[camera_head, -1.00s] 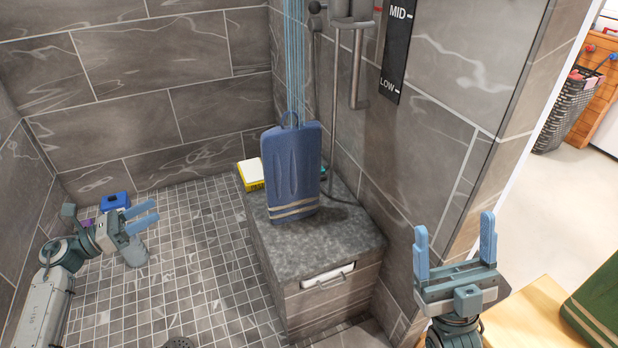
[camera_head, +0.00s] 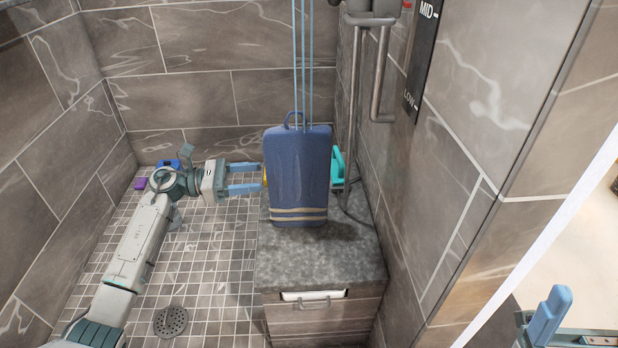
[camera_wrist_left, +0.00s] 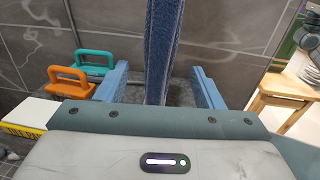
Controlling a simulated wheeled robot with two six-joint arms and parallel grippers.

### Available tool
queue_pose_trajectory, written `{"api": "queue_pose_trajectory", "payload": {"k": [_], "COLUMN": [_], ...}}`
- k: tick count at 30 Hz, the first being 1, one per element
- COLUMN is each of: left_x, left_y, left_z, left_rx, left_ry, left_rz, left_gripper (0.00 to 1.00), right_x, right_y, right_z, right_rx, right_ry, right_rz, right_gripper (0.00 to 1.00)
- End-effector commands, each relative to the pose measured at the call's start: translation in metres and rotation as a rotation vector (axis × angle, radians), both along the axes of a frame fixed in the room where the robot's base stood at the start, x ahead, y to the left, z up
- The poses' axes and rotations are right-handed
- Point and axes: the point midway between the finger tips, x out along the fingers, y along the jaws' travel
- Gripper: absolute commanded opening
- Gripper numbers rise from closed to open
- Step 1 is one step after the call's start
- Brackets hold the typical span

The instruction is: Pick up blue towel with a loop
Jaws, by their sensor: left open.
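The blue towel (camera_head: 297,180) hangs upright above the grey stone bench, with a small loop (camera_head: 294,121) at its top and pale stripes near its lower edge. My left gripper (camera_head: 261,178) is open at the towel's left edge in the head view. In the left wrist view the towel (camera_wrist_left: 160,45) shows edge-on between the two open fingers (camera_wrist_left: 159,72), with gaps on both sides. My right gripper (camera_head: 582,318) is at the lower right, partly cut off. One blue finger shows, with no second finger close to it.
The stone bench (camera_head: 320,255) has a drawer with a handle (camera_head: 313,303). A teal handled object (camera_head: 337,166) stands behind the towel; an orange one (camera_wrist_left: 70,82) shows in the wrist view. Light blue cords (camera_head: 302,60) hang above. Tiled walls close in behind and at right.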

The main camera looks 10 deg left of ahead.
Motion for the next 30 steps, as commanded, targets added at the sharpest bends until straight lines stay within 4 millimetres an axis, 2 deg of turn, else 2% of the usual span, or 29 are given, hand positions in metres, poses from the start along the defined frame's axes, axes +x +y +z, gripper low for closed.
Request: {"api": "queue_pose_trajectory", "payload": {"k": [3,10,18,28,30], "left_x": [0.007,0.012,0.024,0.026,0.026], "left_y": [-0.018,-0.035,-0.072,-0.078,-0.078], "left_z": [0.001,-0.001,-0.003,-0.003,-0.003], "left_rx": [-0.005,-0.002,-0.003,-0.001,-0.001], "left_ry": [-0.002,-0.001,0.000,0.001,0.001], "left_rz": [-0.001,0.000,-0.001,0.000,0.000], "left_gripper": [0.61,0.61,0.61,0.61,0.48], "right_x": [0.000,0.000,0.000,0.000,0.000], "right_y": [0.000,0.000,0.000,0.000,0.000], "right_z": [0.000,0.000,-0.001,0.000,0.000], "right_rx": [0.000,0.000,0.001,0.002,0.002], "right_ry": [0.001,0.001,-0.001,-0.001,-0.001], "right_rz": [0.000,0.000,0.000,0.000,0.000], "right_gripper": [0.78,0.78,0.78,0.78,0.78]}}
